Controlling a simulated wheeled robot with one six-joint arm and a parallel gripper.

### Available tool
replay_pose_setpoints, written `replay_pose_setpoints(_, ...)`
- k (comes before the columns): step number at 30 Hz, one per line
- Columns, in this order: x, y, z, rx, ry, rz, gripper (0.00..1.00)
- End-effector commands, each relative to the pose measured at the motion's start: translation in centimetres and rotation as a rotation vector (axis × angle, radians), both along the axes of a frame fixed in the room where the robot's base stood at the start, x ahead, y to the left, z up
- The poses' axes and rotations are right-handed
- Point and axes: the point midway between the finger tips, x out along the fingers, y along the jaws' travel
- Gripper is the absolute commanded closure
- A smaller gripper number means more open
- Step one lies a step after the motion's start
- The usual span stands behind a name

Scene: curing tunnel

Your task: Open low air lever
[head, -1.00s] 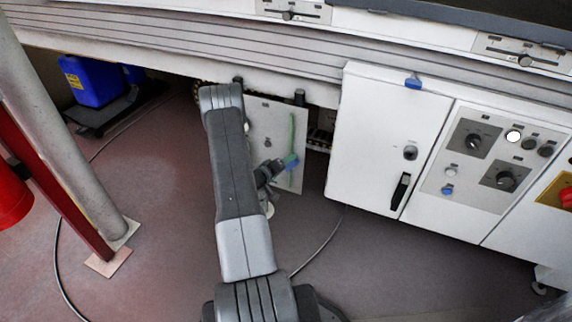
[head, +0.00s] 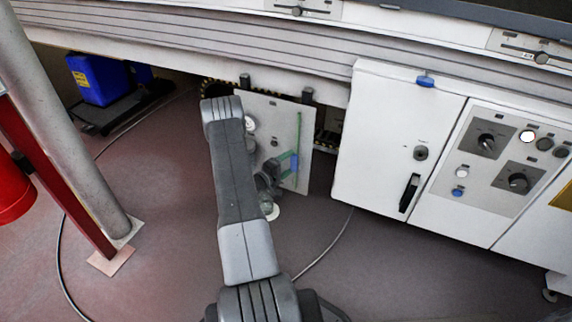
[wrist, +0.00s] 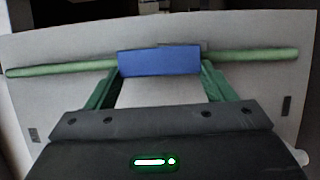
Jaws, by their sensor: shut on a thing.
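The low air lever has a blue handle (head: 294,162) on a green pipe (head: 299,128), mounted on a pale panel (head: 272,112) under the machine. My gripper (head: 289,164) is at the panel and shut on the blue handle. In the wrist view the blue handle (wrist: 158,61) sits between the two green fingers of my gripper (wrist: 159,75). The handle lies along the green pipe (wrist: 255,55), roughly parallel to it. The handle covers the middle of the pipe and the lever's pivot is hidden.
A white cabinet (head: 385,150) with a black handle and a knob panel (head: 500,150) stands right of the panel. A grey post (head: 70,120), a red container (head: 12,190) and a blue canister (head: 100,80) are at left.

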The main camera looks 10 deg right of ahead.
Motion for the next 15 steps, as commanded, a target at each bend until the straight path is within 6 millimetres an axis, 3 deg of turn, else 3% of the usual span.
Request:
replay_pose_setpoints(10,-0.14,-0.11,0.11,-0.008,0.003,-0.004,0.65)
replay_pose_setpoints(11,-0.14,-0.11,0.12,-0.008,0.003,-0.004,0.22)
replay_pose_setpoints(14,-0.11,-0.10,0.11,-0.007,0.003,-0.003,0.02)
replay_pose_setpoints(15,-0.10,-0.09,0.10,-0.007,0.003,-0.003,0.02)
